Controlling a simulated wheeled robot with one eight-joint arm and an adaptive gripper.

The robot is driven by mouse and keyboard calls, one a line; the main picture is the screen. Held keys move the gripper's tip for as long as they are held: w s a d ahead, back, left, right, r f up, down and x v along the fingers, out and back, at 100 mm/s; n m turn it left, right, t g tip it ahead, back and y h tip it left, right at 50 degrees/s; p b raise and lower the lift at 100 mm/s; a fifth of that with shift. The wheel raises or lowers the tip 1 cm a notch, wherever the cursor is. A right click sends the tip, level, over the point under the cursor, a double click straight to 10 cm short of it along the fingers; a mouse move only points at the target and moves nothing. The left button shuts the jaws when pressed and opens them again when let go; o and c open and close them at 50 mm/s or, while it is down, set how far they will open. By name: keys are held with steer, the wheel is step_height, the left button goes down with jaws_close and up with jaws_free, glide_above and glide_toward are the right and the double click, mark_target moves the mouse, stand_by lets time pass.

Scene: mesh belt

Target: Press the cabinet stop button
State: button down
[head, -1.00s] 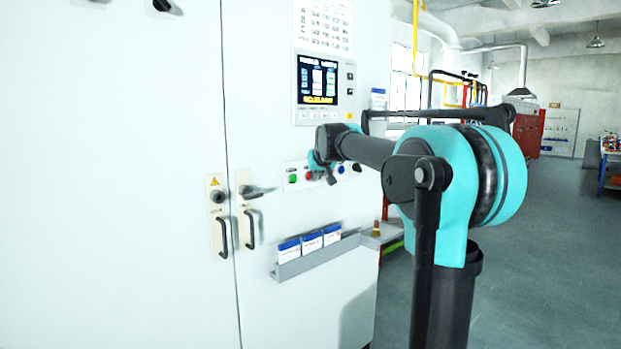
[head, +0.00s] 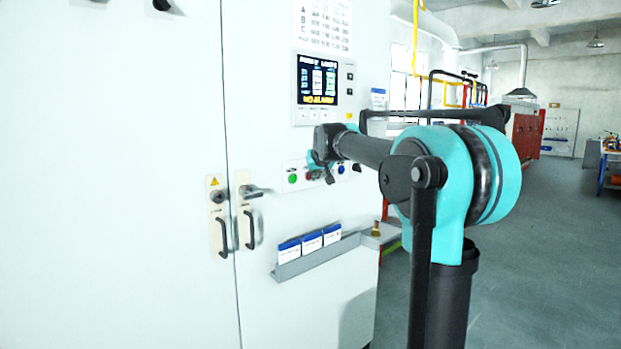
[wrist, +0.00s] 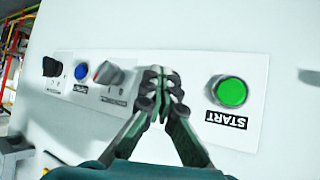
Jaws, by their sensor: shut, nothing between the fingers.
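The cabinet's button panel (head: 302,187) has a green START button (head: 292,179), which shows large in the wrist view (wrist: 231,92). My gripper (wrist: 160,84) is shut and empty, its fingertips at the panel between the green button and a grey selector knob (wrist: 108,73). In the head view my gripper (head: 325,176) is at the panel just right of the green button. The fingers cover the spot beside START, and no red stop button shows clearly there now. I cannot tell whether the fingertips touch the panel.
A blue button (wrist: 82,71) and a black knob (wrist: 52,67) sit farther along the panel. A display (head: 317,80) is above, and a document tray (head: 318,258) juts out below. Door handles (head: 250,228) stand out at left.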

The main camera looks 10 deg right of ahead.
steer(key=shift+s, duration=0.1)
steer(key=shift+s+d, duration=0.5)
steer(key=shift+s, duration=0.1)
steer(key=s+d, duration=0.1)
steer(key=s, duration=0.1)
steer(key=s+d, duration=0.2)
stand_by(0.5)
steer(key=shift+f, duration=0.1)
steer(key=s+d+f+g, duration=0.1)
steer(key=s+f+g, duration=0.2)
steer(key=s+f, duration=1.7)
steer(key=s+d+f+m+g+h, duration=0.1)
steer(key=s+d+f+g, duration=0.1)
steer(key=s+f, duration=1.7)
step_height(320, 180, down, 2)
steer(key=shift+s+f+g, duration=0.1)
steer(key=shift+s+g, duration=0.25)
steer(key=shift+g, duration=0.45)
